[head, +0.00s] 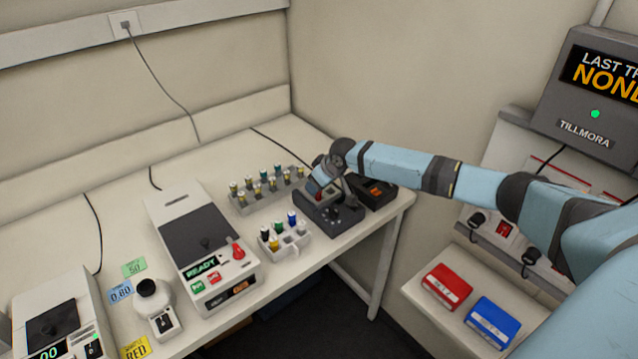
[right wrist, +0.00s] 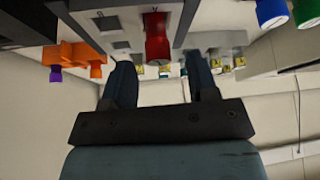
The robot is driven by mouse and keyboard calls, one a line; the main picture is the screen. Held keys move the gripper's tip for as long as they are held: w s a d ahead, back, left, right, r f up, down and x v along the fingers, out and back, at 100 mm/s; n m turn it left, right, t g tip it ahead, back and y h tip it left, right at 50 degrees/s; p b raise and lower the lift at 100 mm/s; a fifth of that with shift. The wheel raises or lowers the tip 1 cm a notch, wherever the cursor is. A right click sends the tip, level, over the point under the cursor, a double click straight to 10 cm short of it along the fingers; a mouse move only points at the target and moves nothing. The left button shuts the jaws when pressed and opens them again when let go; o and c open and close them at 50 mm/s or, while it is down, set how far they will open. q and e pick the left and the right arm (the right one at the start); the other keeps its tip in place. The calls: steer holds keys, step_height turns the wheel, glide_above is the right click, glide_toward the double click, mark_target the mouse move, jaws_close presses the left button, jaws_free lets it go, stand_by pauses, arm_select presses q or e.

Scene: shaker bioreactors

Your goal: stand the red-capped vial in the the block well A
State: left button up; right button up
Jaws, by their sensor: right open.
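The red-capped vial (right wrist: 157,40) shows in the right wrist view, which is turned upside down. It is upright, cap up, at a light grey plate with square openings (right wrist: 120,45); how deep it sits, I cannot tell. My right gripper (right wrist: 160,75) is open, its two fingers apart on either side of the vial in the picture, not closed on it. In the head view this gripper (head: 322,182) is over the dark block unit (head: 343,217), and it hides most of the vial and plate there. The well letters are not readable. My left gripper is not in view.
A grey rack of several vials (head: 240,207) stands behind left of the block. A small white rack (head: 290,242) with blue, green and other caps is in front. A dark box with orange (head: 378,191) sits close right, near the bench edge. A shaker (head: 200,240) stands left.

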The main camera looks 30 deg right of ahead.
step_height(320, 180, up, 3)
steer(key=shift+r+p, duration=0.15)
steer(key=shift+p, duration=1.1)
steer(key=shift+r+p, duration=0.55)
steer(key=shift+r, duration=0.1)
steer(key=shift+r+p, duration=0.35)
steer(key=shift+r, duration=0.1)
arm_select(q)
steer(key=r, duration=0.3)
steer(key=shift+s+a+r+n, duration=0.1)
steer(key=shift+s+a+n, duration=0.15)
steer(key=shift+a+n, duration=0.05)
